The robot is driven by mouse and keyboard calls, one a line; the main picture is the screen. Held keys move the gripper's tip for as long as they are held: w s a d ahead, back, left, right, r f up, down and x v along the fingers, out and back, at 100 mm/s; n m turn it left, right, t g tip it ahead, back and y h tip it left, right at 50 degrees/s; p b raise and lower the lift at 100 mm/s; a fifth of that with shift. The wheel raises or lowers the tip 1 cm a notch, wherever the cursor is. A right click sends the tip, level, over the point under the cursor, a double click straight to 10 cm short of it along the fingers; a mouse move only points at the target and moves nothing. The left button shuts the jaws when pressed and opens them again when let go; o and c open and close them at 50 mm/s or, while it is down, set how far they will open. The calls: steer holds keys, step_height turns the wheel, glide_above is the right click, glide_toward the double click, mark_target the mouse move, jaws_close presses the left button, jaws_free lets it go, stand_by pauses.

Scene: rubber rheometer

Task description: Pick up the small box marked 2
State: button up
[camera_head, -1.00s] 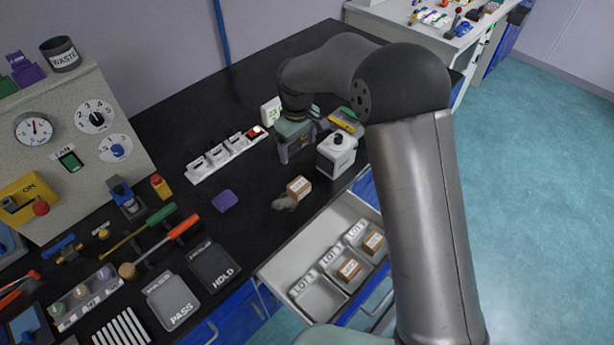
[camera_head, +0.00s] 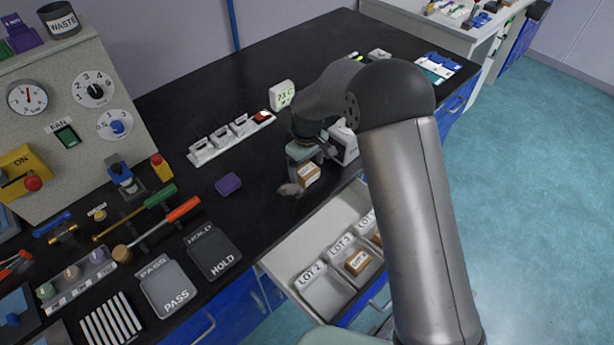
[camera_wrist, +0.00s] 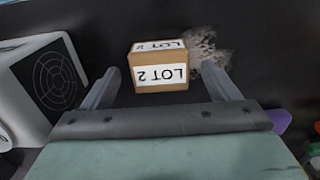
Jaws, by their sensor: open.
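The small box marked LOT 2 (camera_wrist: 160,68) is a brown cube with white labels. It stands on the black bench top, and its lettering appears upside down in the wrist view. In the head view the box (camera_head: 308,174) sits near the bench's front edge, just beside my gripper. My gripper (camera_wrist: 168,88) is open and empty, with one finger to each side of the box's near face in the wrist view. I cannot tell whether the fingers touch it. In the head view my gripper (camera_head: 305,158) is partly hidden by its own wrist.
A grey crumbled patch (camera_wrist: 208,52) lies beside the box. A white device with a round grille (camera_wrist: 50,78) stands close on the left in the wrist view. An open drawer (camera_head: 290,255) below holds trays marked LOT 2 (camera_head: 325,295) and LOT 3, with a box (camera_head: 358,262).

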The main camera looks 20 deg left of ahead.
step_height(320, 180, down, 2)
steer(key=shift+f, duration=0.1)
steer(key=c, duration=1.1)
steer(key=shift+c, duration=0.2)
